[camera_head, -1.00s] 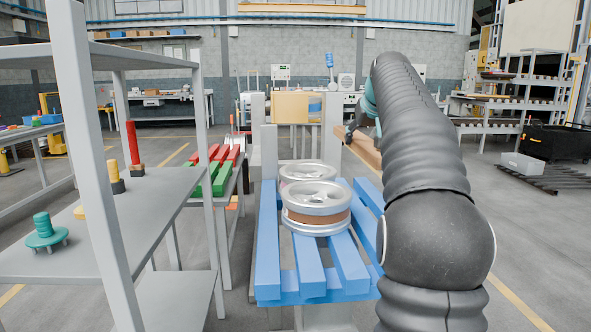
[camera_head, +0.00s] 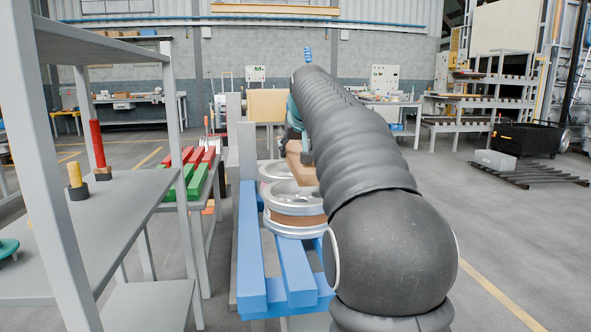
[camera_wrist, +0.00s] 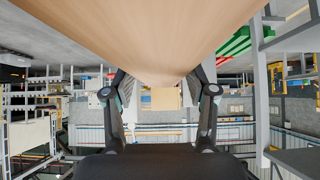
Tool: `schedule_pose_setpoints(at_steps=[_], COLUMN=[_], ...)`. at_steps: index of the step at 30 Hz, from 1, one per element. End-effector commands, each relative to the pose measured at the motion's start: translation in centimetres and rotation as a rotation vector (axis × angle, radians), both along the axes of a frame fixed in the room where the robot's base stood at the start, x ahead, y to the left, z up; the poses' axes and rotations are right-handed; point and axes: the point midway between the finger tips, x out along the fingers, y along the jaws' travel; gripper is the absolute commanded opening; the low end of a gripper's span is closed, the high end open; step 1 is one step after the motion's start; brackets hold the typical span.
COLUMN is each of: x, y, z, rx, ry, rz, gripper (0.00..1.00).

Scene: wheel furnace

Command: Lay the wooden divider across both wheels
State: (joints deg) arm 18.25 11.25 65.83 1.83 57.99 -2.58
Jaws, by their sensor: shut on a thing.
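The wooden divider (camera_head: 301,169) is a light brown board held over the wheels, partly hidden by my arm. It fills the upper part of the wrist view (camera_wrist: 160,30). My gripper (camera_wrist: 162,80) is shut on it, a finger at each side; in the head view, the gripper (camera_head: 296,143) is partly behind my arm. The front wheel (camera_head: 292,221), silver with a brown band, lies flat. The rear wheel (camera_head: 270,172) lies behind it, mostly hidden. I cannot tell whether the board touches either wheel.
The wheels lie on a blue slatted pallet (camera_head: 251,245). A grey shelf (camera_head: 120,215) with red and yellow posts stands close at left. Red and green bars (camera_head: 190,172) lie on a table behind it. The floor at right is open.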

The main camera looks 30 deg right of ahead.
Motion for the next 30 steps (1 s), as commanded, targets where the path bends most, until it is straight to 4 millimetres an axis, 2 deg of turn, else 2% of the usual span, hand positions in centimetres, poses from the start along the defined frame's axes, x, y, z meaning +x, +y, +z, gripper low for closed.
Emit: schedule_pose_setpoints(at_steps=[4,12,27,28,30], x=[0.1,0.0,0.1,0.1,0.1], y=[0.4,0.4,0.3,0.3,0.3], z=[-0.7,-3.9,-4.7,-4.7,-4.6], rx=[0.0,-0.001,-0.001,0.0,0.0], ry=[-0.002,-0.002,-0.003,-0.001,-0.001], rz=[-0.001,-0.001,-0.001,-0.001,-0.001], gripper=[0.06,0.06,0.06,0.64,0.82])
